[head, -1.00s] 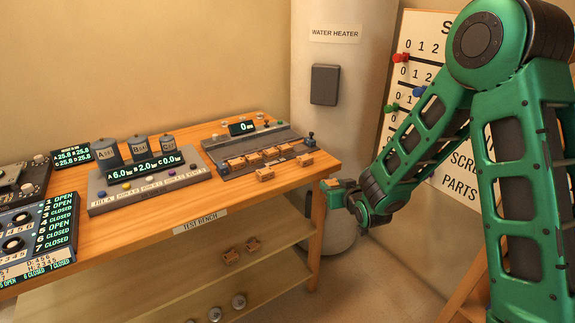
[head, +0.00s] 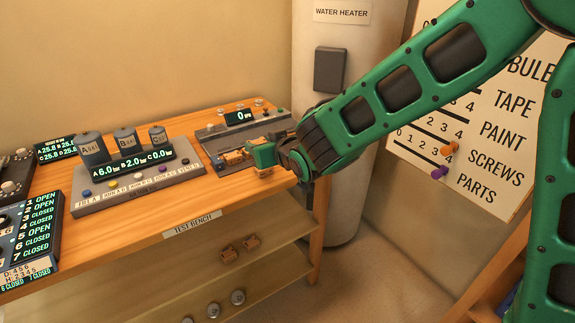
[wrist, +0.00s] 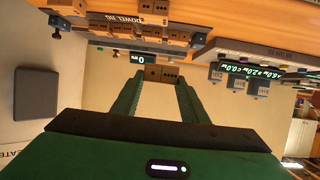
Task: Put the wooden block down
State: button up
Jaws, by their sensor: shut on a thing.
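The wooden block (wrist: 163,74) shows in the wrist view between the tips of my two green fingers, with small dark holes in its face. My gripper (wrist: 162,82) is shut on it. In the head view my gripper (head: 259,154) is over the front right of the test bench (head: 150,232), at the dowel jig (head: 214,134). There the fingers and wrist largely hide the held block, and I cannot tell whether it touches anything.
Several similar blocks sit along the jig, one of them left of my gripper (head: 234,157). Another loose block (head: 264,172) lies by the bench's front edge. A console with canisters (head: 135,181) stands to the left. The water heater (head: 345,110) stands behind right.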

jog(key=w+d+f, duration=0.2)
jog(key=w, duration=0.1)
jog(key=w+d+f, duration=0.2)
jog(key=w+d, duration=0.1)
jog(key=w+d+f, duration=0.2)
jog(key=f, duration=0.1)
jog(key=shift+w+d+f, duration=0.1)
jog(key=shift+w+d, duration=0.25)
jog(key=shift+w, duration=0.05)
jog(key=shift+f, duration=1.75)
jog(key=shift+f, duration=0.2)
jog(key=o, duration=1.1)
jog(key=shift+c, duration=0.2)
jog(key=v, duration=1.1)
